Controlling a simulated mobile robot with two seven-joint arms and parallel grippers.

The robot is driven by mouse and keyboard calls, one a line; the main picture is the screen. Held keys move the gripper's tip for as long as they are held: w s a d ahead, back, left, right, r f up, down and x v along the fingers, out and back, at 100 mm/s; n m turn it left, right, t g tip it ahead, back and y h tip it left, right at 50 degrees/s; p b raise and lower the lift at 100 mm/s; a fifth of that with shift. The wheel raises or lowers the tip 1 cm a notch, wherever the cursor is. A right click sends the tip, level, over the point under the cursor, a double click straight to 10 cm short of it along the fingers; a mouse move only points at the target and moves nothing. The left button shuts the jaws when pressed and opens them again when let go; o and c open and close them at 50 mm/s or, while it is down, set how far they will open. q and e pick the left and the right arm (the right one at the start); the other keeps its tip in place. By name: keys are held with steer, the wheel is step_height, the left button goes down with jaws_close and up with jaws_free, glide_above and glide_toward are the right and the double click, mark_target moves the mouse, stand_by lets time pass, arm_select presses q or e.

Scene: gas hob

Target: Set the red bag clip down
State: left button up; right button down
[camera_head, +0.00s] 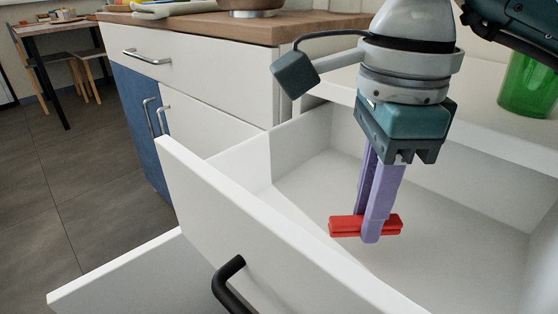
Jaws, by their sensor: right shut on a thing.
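The red bag clip (348,227) is a short red bar held across the tips of my right gripper (370,225). The gripper points down with its purple fingers shut on the clip near its middle. The clip is over the inside of an open white drawer (290,190). I cannot tell for certain whether it touches the drawer floor. My left gripper is not in view.
The drawer front (250,235) has a black handle (228,284), and its walls surround the clip. A closed white drawer (200,80) is behind at left under a wooden worktop (230,27). A green glass (528,85) stands at the right. The drawer floor looks empty.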

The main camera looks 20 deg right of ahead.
mark_target(356, 257)
steer(key=shift+f+b, duration=0.75)
steer(key=shift+f, duration=1.45)
steer(key=shift+f, duration=0.15)
steer(key=c, duration=0.8)
jaws_free()
steer(key=shift+r, duration=0.5)
step_height(356, 257, up, 10)
steer(key=p, duration=0.4)
steer(key=shift+r, duration=0.7)
